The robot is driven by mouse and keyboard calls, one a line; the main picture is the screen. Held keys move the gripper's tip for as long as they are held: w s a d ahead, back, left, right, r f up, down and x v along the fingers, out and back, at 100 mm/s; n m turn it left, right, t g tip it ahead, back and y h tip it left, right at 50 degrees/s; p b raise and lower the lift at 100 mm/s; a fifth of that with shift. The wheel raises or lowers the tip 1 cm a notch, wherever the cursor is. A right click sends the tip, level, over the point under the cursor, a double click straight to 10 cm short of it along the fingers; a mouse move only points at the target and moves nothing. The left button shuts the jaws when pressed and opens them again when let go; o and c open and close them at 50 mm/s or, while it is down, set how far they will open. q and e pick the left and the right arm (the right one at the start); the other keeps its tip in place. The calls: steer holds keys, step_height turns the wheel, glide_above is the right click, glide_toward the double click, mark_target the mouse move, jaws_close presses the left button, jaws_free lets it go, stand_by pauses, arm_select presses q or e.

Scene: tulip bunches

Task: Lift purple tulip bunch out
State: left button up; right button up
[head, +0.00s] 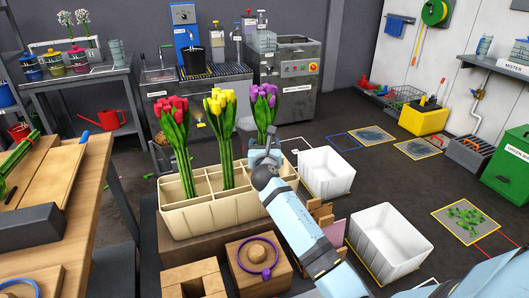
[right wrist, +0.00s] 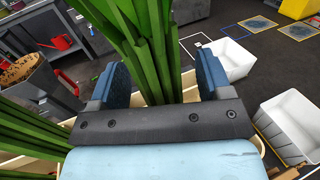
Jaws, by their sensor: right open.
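The purple tulip bunch (head: 264,96) stands upright in the right part of a cream divided crate (head: 205,215). A yellow bunch (head: 220,104) stands in the middle and a red bunch (head: 174,115) at the left. My right gripper (head: 266,150) is at the purple bunch's stems, low near the crate. In the right wrist view its blue fingers (right wrist: 163,85) are open, one on each side of green stems (right wrist: 145,45), with a gap visible at the right finger. The stems' lower ends are hidden by the gripper and crate. My left gripper is not seen.
Two white bins, a far one (head: 325,173) and a near one (head: 388,243), stand right of the crate. Wooden blocks (head: 258,258) sit in front of it. A wooden workbench (head: 75,185) is at the left. The floor at the right is partly clear.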

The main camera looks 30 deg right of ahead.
mark_target(264, 81)
steer(key=shift+w+d, duration=0.4)
steer(key=shift+w, duration=0.1)
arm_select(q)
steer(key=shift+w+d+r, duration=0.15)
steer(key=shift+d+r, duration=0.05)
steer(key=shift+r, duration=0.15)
arm_select(e)
steer(key=shift+r, duration=0.1)
steer(key=c, duration=1.2)
steer(key=shift+r, duration=0.2)
step_height(264, 81, up, 5)
steer(key=shift+f+p, duration=0.1)
steer(key=shift+p, duration=1.05)
arm_select(q)
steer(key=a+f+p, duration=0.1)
steer(key=p, duration=0.1)
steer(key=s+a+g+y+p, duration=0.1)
steer(key=p, duration=0.1)
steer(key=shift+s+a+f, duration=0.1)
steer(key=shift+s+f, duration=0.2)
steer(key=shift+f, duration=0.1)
arm_select(e)
step_height(264, 81, up, 15)
steer(key=shift+f, duration=0.15)
